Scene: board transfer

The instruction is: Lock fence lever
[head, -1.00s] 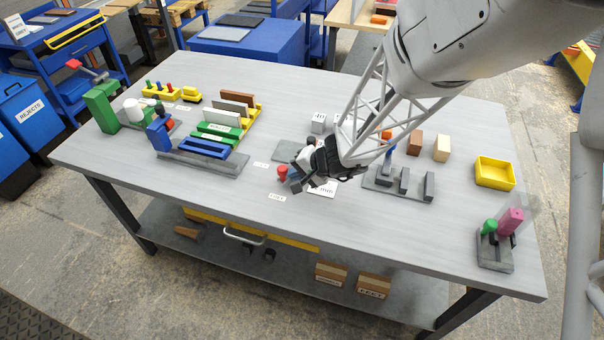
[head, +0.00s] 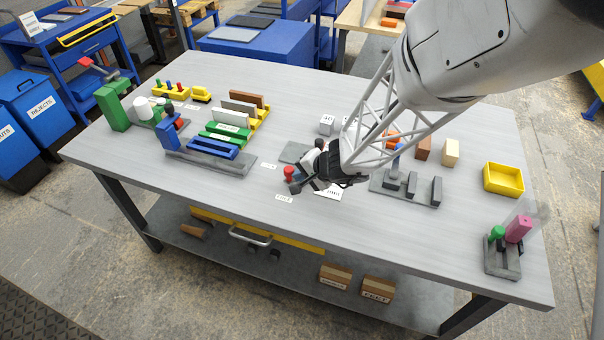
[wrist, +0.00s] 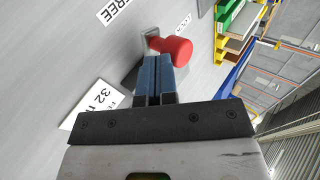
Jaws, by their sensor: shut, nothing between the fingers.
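The fence lever has a red rounded handle (head: 289,173) and sits near the middle front of the table. In the wrist view its red handle (wrist: 172,50) points right from a small grey block (wrist: 150,40). My gripper (head: 296,188) is low over the table, just beside the lever on its near right side. In the wrist view the two blue fingers (wrist: 153,62) are shut together with nothing between them. Their tips are right by the handle; I cannot tell if they touch it. A FREE label (head: 284,198) lies in front of the lever and another small label (head: 268,166) to its left.
A white 32 mm card (wrist: 92,103) lies beside the gripper. A grey stand with upright blocks (head: 411,190) is to the right, and a blue fixture (head: 212,147) to the left. The table front is mostly clear.

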